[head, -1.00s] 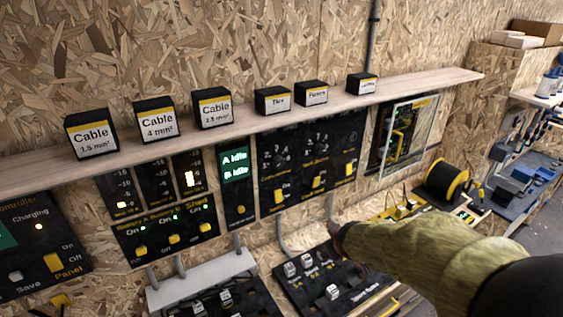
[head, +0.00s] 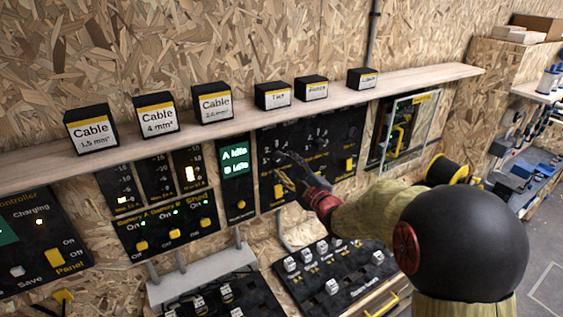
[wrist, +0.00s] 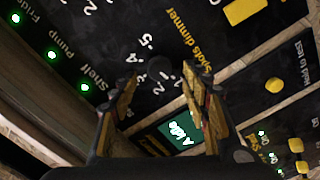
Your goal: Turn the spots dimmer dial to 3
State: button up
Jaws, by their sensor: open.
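The spots dimmer dial (wrist: 158,68) is a dark round knob on a black panel, with white numbers around it and the yellow label "Spots dimmer" (wrist: 186,40) beside it in the wrist view. Its pointer is too dark to read. My gripper (wrist: 160,84) is open, its two fingers on either side of the knob as seen from the wrist; I cannot tell whether they touch it. In the head view my gripper (head: 280,164) is at the left part of the dimmer panel (head: 348,128), and the fingers hide much of the dial there.
A green "A Idle, B Idle" display (head: 235,162) is just left. A wooden shelf (head: 430,80) with labelled boxes runs above. A switch board (head: 335,265) lies below.

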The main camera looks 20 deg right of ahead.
aim_at(281, 159)
jog(key=shift+x, duration=2.15)
jog(key=c, duration=1.2)
jog(key=shift+o, duration=0.2)
